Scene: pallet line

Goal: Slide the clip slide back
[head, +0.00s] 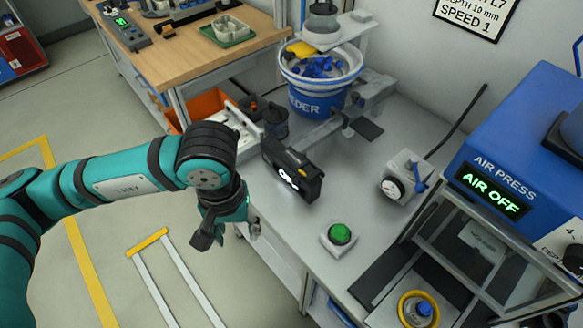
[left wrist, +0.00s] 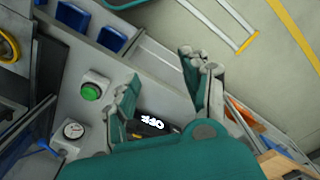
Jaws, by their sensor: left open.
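My left gripper (head: 228,228) hangs off the table's front left edge, pointing down, open and empty. In the left wrist view its two teal fingers with grey tips stand apart (left wrist: 164,74). A black box with a lit display (head: 292,170) is on the table to the right of the gripper; it also shows between and below the fingers in the left wrist view (left wrist: 155,124). A grey rail with a dark plate (head: 368,128) sits behind the box, below the blue bowl. I cannot tell for sure which part is the clip slide. My right gripper is not in view.
A blue bowl of blue parts (head: 312,98) stands at the back. A green button (head: 340,234), a grey valve box with gauge (head: 398,178) and the air press (head: 510,160) reading AIR OFF are to the right. A wooden bench (head: 180,62) is at upper left.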

